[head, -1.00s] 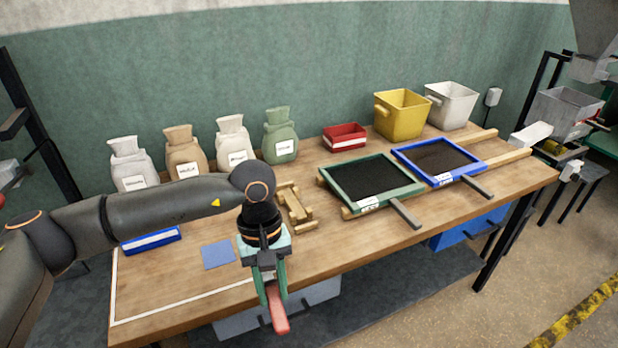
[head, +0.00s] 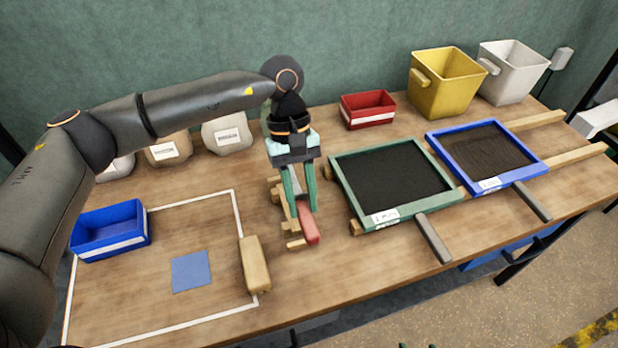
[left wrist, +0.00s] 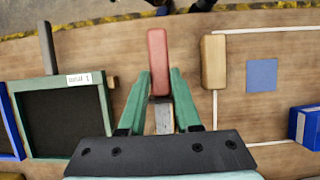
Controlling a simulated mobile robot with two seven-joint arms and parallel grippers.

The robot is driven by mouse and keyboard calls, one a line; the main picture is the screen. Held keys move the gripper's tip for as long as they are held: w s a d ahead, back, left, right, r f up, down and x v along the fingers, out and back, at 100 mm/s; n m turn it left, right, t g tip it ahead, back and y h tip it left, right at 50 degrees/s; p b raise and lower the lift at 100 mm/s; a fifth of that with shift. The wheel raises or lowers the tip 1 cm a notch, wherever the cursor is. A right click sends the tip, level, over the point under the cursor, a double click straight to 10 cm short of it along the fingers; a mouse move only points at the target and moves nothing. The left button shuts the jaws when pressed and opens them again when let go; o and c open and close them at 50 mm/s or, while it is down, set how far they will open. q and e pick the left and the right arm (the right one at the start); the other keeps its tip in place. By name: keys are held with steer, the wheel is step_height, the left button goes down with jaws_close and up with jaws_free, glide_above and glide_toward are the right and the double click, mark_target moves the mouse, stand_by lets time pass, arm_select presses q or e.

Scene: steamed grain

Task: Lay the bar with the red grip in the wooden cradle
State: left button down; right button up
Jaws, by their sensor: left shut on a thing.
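My left gripper (head: 305,207) points down at the wooden cradle (head: 293,243) and is shut on the bar with the red grip (head: 308,226). The red grip sticks out toward the table's front, at the cradle's right side in the head view. The left wrist view shows the red grip (left wrist: 158,60) beyond the fingertips (left wrist: 161,78) and a grey part of the bar between the fingers. The fingers and bar partly hide the cradle; I cannot tell whether the bar touches it. Tiny green tips at the head view's bottom edge may be my right gripper (head: 418,346).
A loose wooden block (head: 254,264) lies left of the cradle, near a blue square (head: 191,271) and a blue bin (head: 110,231). A green-framed tray (head: 345,192) stands close on the right, a blue-framed one (head: 440,150) beyond it. Sacks (head: 227,134) stand behind.

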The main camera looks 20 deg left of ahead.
arm_select(q)
steer(key=shift+s+f+b, duration=0.15)
steer(key=shift+f+b, duration=0.3)
steer(key=shift+f, duration=0.35)
step_height(320, 180, down, 4)
steer(key=shift+r+b, duration=0.2)
steer(key=shift+b, duration=0.5)
steer(key=shift+f+b, duration=0.35)
steer(key=shift+b, duration=0.25)
steer(key=shift+r, duration=0.1)
steer(key=shift+b, duration=0.35)
steer(key=shift+f+b, duration=0.9)
steer(key=shift+f, duration=0.05)
